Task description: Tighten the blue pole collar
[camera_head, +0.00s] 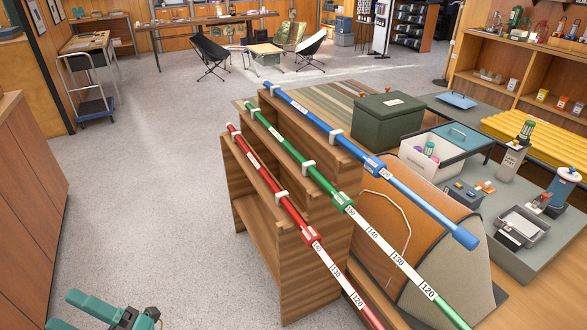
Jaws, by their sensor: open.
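The blue pole lies slanted across the top of a stepped wooden rack, held by white clips. Its blue collar (374,166) sits around the pole near the middle, with a white label beside it reading 150. The lower blue section (430,210) runs on to the right and ends in a thicker blue tip. My gripper (112,314) shows only in part at the bottom left edge, teal, open and apart from the poles. How tight the collar is cannot be seen.
A green pole with its collar (341,201) and a red pole with its collar (311,235) lie parallel, left of the blue one. The wooden rack (263,225) stands under them. Grey floor (150,180) is clear at left.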

